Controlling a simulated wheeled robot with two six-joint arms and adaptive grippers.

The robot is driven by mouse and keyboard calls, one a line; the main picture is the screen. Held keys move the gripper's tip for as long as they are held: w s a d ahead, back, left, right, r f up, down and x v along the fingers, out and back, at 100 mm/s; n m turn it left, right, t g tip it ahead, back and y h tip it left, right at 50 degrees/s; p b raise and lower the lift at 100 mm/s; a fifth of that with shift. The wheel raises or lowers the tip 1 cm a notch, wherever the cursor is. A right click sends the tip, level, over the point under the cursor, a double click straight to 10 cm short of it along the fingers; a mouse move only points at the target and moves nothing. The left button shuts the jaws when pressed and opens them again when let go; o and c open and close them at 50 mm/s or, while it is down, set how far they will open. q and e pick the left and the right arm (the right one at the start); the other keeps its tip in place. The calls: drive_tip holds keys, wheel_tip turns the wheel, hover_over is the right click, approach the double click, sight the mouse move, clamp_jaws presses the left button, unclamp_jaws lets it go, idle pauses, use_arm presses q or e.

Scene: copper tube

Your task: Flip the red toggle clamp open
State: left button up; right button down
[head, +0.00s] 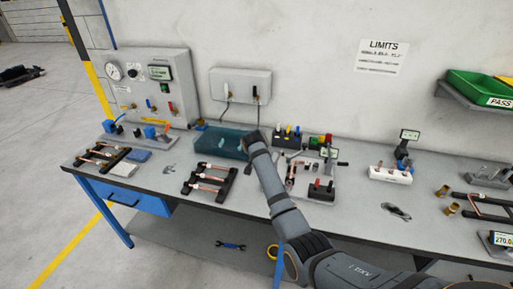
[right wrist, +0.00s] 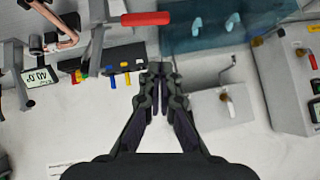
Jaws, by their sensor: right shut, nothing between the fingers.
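The toggle clamp's red handle (right wrist: 146,18) shows near the top of the right wrist view. It lies roughly level across the picture, beside a grey metal arm (right wrist: 96,48). My right gripper (right wrist: 160,72) is shut and empty, below the red handle in that view and apart from it. In the head view my right arm reaches over the table beside the fixture plate (head: 318,190); its fingers are hidden there and I cannot pick out the red handle. A bent copper tube (right wrist: 66,28) sits at the fixture. My left gripper is not in view.
A translucent blue tray (head: 217,140) lies left of my right arm. A rack with copper tubes (head: 208,183) stands in front of it. Coloured pegs (right wrist: 110,72) stand near my fingers in the wrist view. A gauge panel (head: 178,68) stands at the back left.

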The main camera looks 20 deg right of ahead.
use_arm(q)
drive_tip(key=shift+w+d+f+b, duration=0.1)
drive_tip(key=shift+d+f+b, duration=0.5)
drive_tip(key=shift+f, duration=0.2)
use_arm(e)
drive_tip(key=v, duration=0.5)
drive_tip(key=shift+r, duration=0.15)
drive_tip(key=shift+w+d, duration=0.1)
drive_tip(key=shift+d, duration=0.05)
